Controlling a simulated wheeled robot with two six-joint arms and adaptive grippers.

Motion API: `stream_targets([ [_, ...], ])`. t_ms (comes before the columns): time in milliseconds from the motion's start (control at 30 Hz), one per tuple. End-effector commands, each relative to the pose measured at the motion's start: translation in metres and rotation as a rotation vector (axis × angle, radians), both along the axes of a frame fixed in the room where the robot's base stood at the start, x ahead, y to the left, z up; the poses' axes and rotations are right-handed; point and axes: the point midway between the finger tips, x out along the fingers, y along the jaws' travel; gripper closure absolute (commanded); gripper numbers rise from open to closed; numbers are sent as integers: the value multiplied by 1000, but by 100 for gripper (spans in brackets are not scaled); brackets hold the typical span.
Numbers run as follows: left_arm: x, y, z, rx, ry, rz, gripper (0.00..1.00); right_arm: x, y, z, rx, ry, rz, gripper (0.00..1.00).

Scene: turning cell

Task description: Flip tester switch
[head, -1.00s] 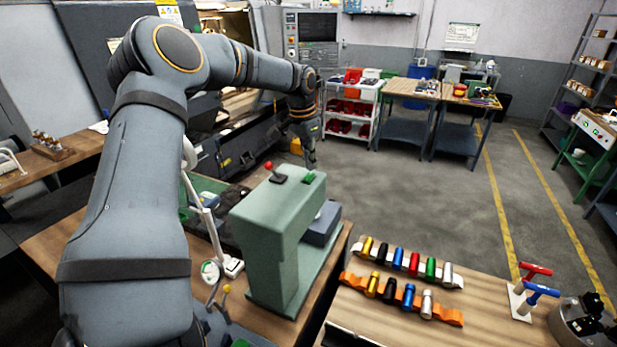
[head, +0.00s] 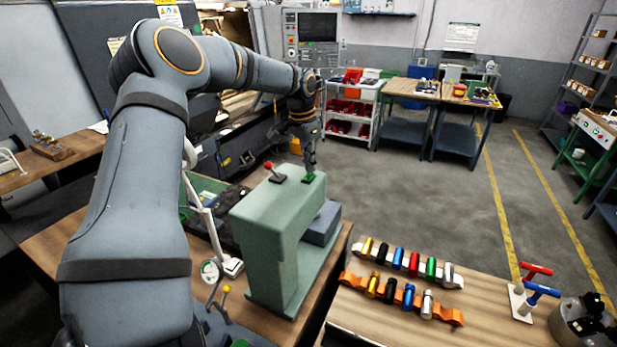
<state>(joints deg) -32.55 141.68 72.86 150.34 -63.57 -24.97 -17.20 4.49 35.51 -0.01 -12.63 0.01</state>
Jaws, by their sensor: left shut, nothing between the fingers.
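The tester is probably the pale green C-shaped bench unit (head: 270,230) on the wooden bench. On its top are a red-ball lever (head: 275,173) at the left and a small green switch (head: 308,178) at the right. My left arm reaches over from the left. My left gripper (head: 311,166) is shut and empty, pointing down, with its tips right at the green switch. I cannot tell whether they touch it or which way the switch is set. My right gripper does not show.
A white jointed lamp arm (head: 203,215) stands left of the tester. On the front bench are racks (head: 445,315) of coloured cylinders and red and blue T-handles (head: 537,270). A red-bin cart (head: 352,105) and tables stand behind. The floor right of the tester is clear.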

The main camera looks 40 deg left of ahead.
Motion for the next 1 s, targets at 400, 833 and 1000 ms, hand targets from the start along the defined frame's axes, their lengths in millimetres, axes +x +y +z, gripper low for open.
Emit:
stream_targets([
  [400,0,0,-7,0,1,0,100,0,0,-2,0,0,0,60],
  [833,0,0,-11,0,1,0,100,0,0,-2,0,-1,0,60],
  [1000,0,0,4,0,0,0,100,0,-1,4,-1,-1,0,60],
])
